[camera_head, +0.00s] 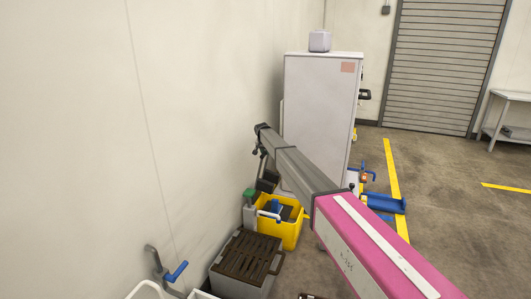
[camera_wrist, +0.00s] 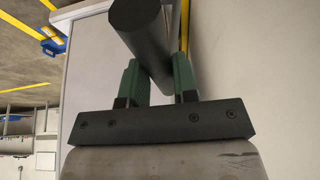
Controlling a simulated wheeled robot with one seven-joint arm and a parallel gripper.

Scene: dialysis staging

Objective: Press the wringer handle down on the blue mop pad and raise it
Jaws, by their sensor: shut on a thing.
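In the wrist view, my gripper (camera_wrist: 160,75) has its two green fingers closed on a thick dark grey round bar (camera_wrist: 140,18), which looks like the wringer handle. The bar runs from between the fingers toward the top of the picture. In the head view, my pink and grey arm reaches over to a yellow wringer bucket (camera_head: 290,234) by the wall, but the grip itself is hard to make out there. A small blue piece (camera_head: 276,206), perhaps the mop pad, shows at the bucket's top. How the pad sits in the wringer cannot be seen.
A dark-topped grey crate (camera_head: 245,262) stands in front of the bucket. A tall pale cabinet (camera_head: 318,110) stands behind it. The wall is close on the left, with a blue-gripped lever (camera_head: 177,272) near it. A blue floor item (camera_head: 384,203) lies right; the floor beyond is open.

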